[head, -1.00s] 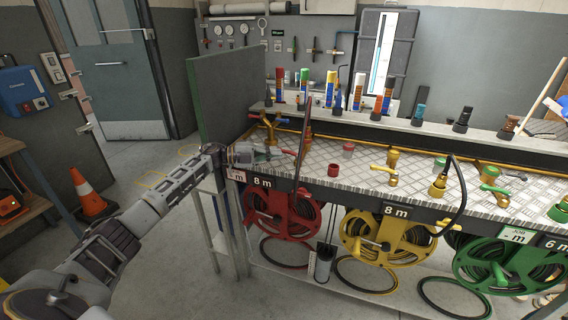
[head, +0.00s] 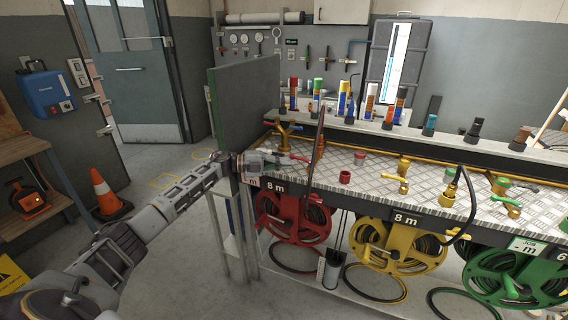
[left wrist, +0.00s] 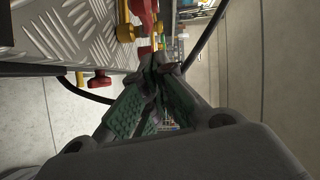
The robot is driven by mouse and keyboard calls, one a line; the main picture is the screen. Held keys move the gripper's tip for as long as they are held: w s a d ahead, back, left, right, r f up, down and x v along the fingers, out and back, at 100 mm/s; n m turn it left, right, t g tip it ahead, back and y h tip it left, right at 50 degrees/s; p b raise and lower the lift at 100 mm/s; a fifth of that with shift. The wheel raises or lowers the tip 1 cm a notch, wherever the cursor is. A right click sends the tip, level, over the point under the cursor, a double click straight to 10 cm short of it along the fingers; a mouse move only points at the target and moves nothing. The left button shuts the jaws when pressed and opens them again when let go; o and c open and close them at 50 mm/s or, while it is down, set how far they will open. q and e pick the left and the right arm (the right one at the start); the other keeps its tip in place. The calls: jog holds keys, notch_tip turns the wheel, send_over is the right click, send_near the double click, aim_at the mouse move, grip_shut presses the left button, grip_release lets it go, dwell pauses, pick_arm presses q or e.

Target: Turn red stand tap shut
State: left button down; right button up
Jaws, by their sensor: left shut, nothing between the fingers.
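The red lever of the stand tap (head: 297,157) shows over the left end of the metal bench, just right of my left gripper. A brass fitting (head: 284,134) stands behind it. My left gripper (head: 276,163) is shut and empty at the front left corner of the bench, its tips close to the lever; I cannot tell whether they touch. In the left wrist view its fingers (left wrist: 160,68) meet below a red part (left wrist: 146,14) and brass fittings (left wrist: 125,32). The tap's base is partly hidden. My right gripper is out of view.
A dark upright hose (head: 318,130) rises just right of the red lever. A green panel (head: 243,108) stands behind the bench's left end. Red, yellow and green reels (head: 294,217) hang below the bench. An orange cone (head: 105,192) stands on the floor at left.

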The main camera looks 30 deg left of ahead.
pick_arm(q)
jog(key=w+a+v, duration=0.1)
jog(key=w+v, duration=0.1)
jog(key=v, duration=0.7)
jog(key=shift+s+a+b, duration=0.2)
jog(key=shift+a+b, duration=0.1)
jog(key=shift+a, duration=0.1)
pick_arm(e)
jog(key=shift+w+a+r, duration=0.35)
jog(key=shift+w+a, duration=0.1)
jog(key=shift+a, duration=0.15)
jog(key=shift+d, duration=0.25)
